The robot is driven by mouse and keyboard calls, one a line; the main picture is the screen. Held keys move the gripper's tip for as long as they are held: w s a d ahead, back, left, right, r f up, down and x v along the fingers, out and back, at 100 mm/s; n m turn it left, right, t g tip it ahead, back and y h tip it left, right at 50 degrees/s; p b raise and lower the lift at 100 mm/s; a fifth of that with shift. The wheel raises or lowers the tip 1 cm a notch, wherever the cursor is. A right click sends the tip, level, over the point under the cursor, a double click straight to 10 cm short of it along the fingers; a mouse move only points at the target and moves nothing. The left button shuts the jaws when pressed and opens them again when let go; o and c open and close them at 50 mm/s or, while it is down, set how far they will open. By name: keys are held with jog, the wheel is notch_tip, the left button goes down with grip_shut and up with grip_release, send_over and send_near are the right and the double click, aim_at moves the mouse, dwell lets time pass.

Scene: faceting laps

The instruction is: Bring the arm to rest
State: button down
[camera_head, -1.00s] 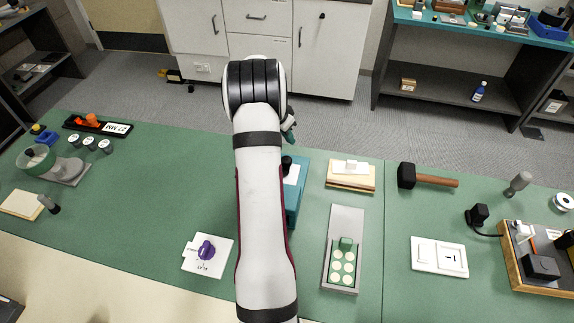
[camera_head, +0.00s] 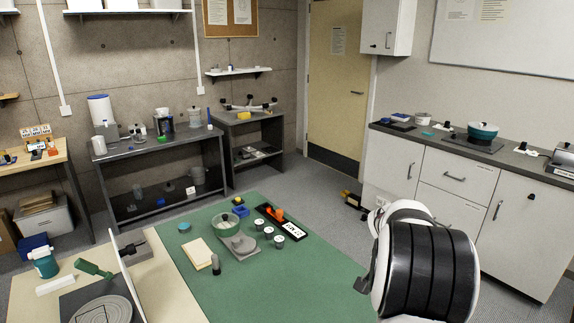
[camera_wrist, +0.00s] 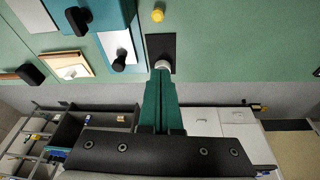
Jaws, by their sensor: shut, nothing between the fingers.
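My arm (camera_head: 425,270) stands at the lower right of the head view, bent at a large black-banded joint. My gripper's fingers (camera_wrist: 162,75) show in the wrist view as a dark green pair, closed together and pointing toward the bench. Nothing is held between them. A pale round piece shows at their tip, in front of a black square (camera_wrist: 161,48) on the bench; I cannot tell whether they touch.
In the wrist view, a teal box (camera_wrist: 104,12) with a black knob, a wooden block (camera_wrist: 70,66) and a yellow knob (camera_wrist: 157,15) lie near the fingers.

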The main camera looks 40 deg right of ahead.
jog(key=w+a+r+n+t+y, duration=0.1)
jog(key=w+a+r+n, duration=0.2)
jog(key=a, duration=1.1)
jog(key=a+r+n+y, duration=0.25)
jog(key=a+n, duration=0.25)
jog(key=a, duration=0.8)
jog(key=s+a+n, duration=0.3)
jog(key=s+a, duration=0.2)
jog(key=a, duration=0.3)
jog(key=s+a+n+y, duration=0.1)
jog(key=s+a+n, duration=0.2)
jog(key=s+a, duration=0.3)
jog(key=shift+s+a+f, duration=0.15)
jog(key=shift+a+f, duration=0.25)
jog(key=shift+a, duration=0.7)
jog(key=shift+y, duration=0.25)
